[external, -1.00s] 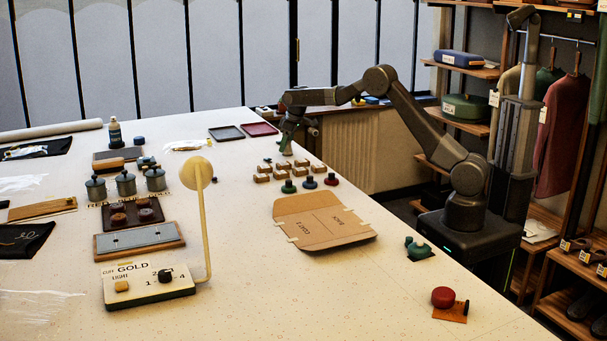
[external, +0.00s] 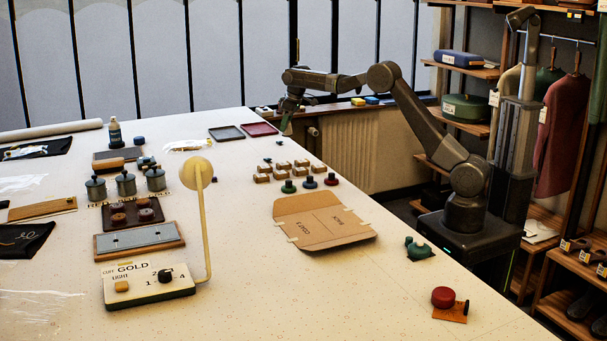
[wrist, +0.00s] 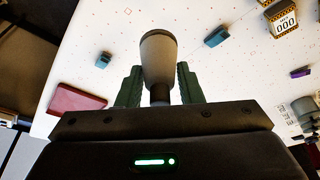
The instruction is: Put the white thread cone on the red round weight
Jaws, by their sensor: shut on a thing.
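My gripper (wrist: 160,85) is shut on the white thread cone (wrist: 158,60), which looks pale grey with a dark lower end between the green fingers in the wrist view. A small red round weight (external: 331,180) stands at the right end of a short row, beside a blue one (external: 310,182) and a green one (external: 289,186). My gripper is well behind and above this row.
Several small wooden blocks (external: 284,171) stand just behind the row. A cardboard folder (external: 322,221) lies in front of it. A dark red tray (external: 258,129) lies near the far edge. A larger red round object (external: 443,297) is at the front right.

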